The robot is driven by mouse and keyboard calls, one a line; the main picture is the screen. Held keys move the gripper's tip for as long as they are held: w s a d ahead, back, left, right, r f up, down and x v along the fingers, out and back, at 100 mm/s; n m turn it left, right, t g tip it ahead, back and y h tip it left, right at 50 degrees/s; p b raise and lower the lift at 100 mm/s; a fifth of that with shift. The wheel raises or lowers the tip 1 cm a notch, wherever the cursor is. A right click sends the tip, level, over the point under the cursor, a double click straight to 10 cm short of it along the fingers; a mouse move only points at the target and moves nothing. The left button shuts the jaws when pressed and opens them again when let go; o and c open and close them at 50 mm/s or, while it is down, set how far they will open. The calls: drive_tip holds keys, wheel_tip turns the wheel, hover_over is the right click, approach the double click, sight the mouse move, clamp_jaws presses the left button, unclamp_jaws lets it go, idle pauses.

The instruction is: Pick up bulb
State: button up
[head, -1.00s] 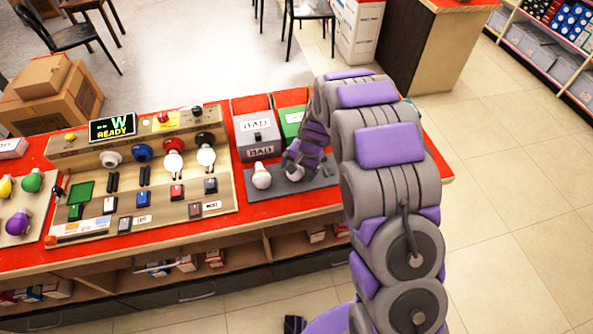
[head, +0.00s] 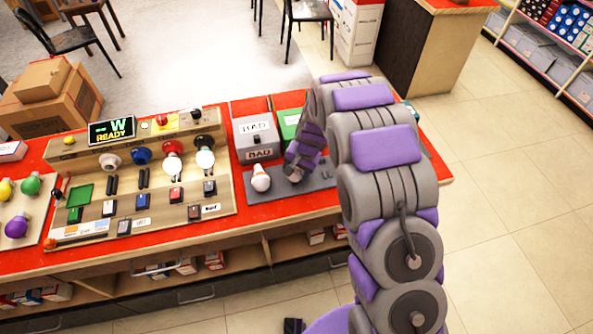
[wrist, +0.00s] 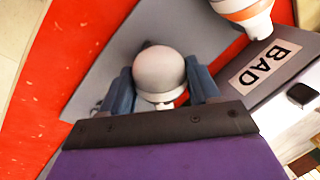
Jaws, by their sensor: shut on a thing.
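A bulb with a pale round top (wrist: 158,70) sits between the two blue-grey fingers of my gripper (wrist: 160,88) in the wrist view. The fingers are closed against its sides. In the head view my gripper (head: 294,174) is low over the grey plate (head: 318,181) on the red counter, and it mostly hides this bulb. I cannot tell whether the bulb is clear of the plate. A second bulb, white with an orange band (head: 261,180), stands just left of my gripper. It also shows at the top right of the wrist view (wrist: 243,10).
A grey box labelled BAD (head: 257,137) and a green box (head: 290,120) stand right behind the plate. A wooden test panel (head: 150,190) with several bulbs and switches is to the left. Red counter surface (head: 335,205) is bare in front of the plate.

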drive_tip(key=shift+a+r, duration=0.15)
drive_tip(key=shift+r, duration=0.35)
drive_tip(key=v, duration=0.1)
drive_tip(key=p+v, duration=0.1)
drive_tip(key=shift+a+r, duration=0.25)
drive_tip(key=shift+r, duration=0.2)
drive_tip(key=s+r+p, duration=0.1)
drive_tip(key=s+p, duration=0.1)
drive_tip(key=s, duration=1.4)
drive_tip(key=shift+d, duration=0.5)
drive_tip(key=shift+w, duration=0.1)
